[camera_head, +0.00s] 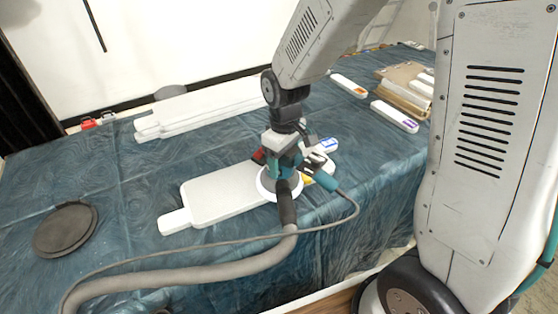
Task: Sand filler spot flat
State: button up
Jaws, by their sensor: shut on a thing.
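My gripper (281,146) points down and is shut on a teal and black sander (289,163). The sander has a round pale pad (266,184) at its base. The pad is over the right part of a white relief panel (222,192), which lies flat on the blue cloth with a narrow tab at its left end. I cannot tell whether the pad touches the panel. No filler spot can be made out; the sander and my arm hide part of the panel.
A grey hose (200,274) and a thin cable run from the sander across the front of the cloth-covered table (130,205). A dark round disc (66,229) lies left. White mouldings (205,105) lie behind. Small white blocks (394,117) and a wooden board (402,75) lie back right.

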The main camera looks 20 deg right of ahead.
jog(key=shift+w+d+r, duration=0.1)
jog(key=shift+w+d, duration=0.05)
jog(key=shift+d, duration=0.4)
jog(key=shift+w+d, duration=0.2)
jog(key=shift+d, duration=1.45)
jog(key=shift+a, duration=0.15)
jog(key=shift+s+a, duration=0.2)
jog(key=shift+a, duration=1.45)
jog(key=shift+s+a, duration=0.15)
jog(key=shift+a, duration=0.7)
jog(key=shift+s+a, duration=0.1)
jog(key=shift+a, duration=0.7)
